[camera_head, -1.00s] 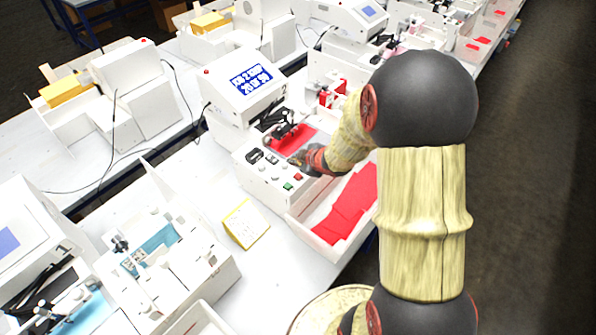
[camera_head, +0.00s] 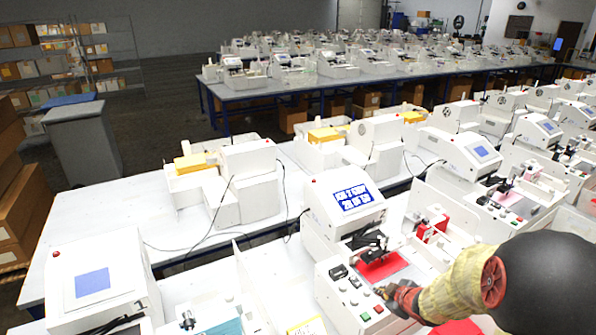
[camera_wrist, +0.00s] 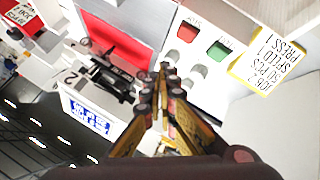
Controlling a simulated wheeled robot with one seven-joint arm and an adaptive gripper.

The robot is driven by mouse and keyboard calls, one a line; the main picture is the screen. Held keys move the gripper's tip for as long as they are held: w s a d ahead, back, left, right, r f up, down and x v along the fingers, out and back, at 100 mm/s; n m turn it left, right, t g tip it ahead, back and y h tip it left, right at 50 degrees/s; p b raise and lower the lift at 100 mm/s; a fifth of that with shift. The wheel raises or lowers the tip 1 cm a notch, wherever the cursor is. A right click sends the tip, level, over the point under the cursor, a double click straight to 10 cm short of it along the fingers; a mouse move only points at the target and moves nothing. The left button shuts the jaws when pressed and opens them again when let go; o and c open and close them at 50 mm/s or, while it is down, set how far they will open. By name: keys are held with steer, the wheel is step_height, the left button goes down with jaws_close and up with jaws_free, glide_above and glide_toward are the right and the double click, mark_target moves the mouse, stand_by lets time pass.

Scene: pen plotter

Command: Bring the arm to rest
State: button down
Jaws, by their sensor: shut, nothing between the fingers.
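My gripper (camera_head: 393,294) is at the front control panel of a white pen plotter (camera_head: 326,240), beside its green button (camera_head: 366,317) and red button (camera_head: 378,309). In the wrist view my gripper (camera_wrist: 161,78) has its fingers together with nothing between them. The red button (camera_wrist: 187,32) and green button (camera_wrist: 219,50) lie just beyond the fingertips there. Contact with the panel cannot be told. A red sheet (camera_head: 383,267) lies on the plotter bed under the dark pen carriage (camera_head: 368,241). My arm reaches in from the lower right.
The plotter's blue and white screen (camera_head: 352,198) stands behind the bed. A yellow-edged card (camera_head: 306,327) lies left of the panel; it also shows in the wrist view (camera_wrist: 275,55). Other plotters crowd both sides. A grey cabinet (camera_head: 83,145) stands far left.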

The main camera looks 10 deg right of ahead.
steer(key=s+d+f+m+g+h, duration=0.3)
steer(key=s+d+m+g, duration=0.15)
steer(key=s, duration=0.35)
steer(key=s+r+m+g+b, duration=0.2)
steer(key=s+r+m, duration=0.1)
steer(key=s, duration=0.4)
steer(key=s+a+r+t+y+b, duration=0.1)
steer(key=s+a+r+b, duration=0.3)
steer(key=a, duration=0.6)
steer(key=s+a+r+m+t+y+b, duration=0.1)
steer(key=s+a+r+b, duration=0.3)
steer(key=s+a+r, duration=0.4)
steer(key=shift+a+r+t+y+b, duration=0.4)
steer(key=shift+a+r+t, duration=0.15)
steer(key=shift+a, duration=0.7)
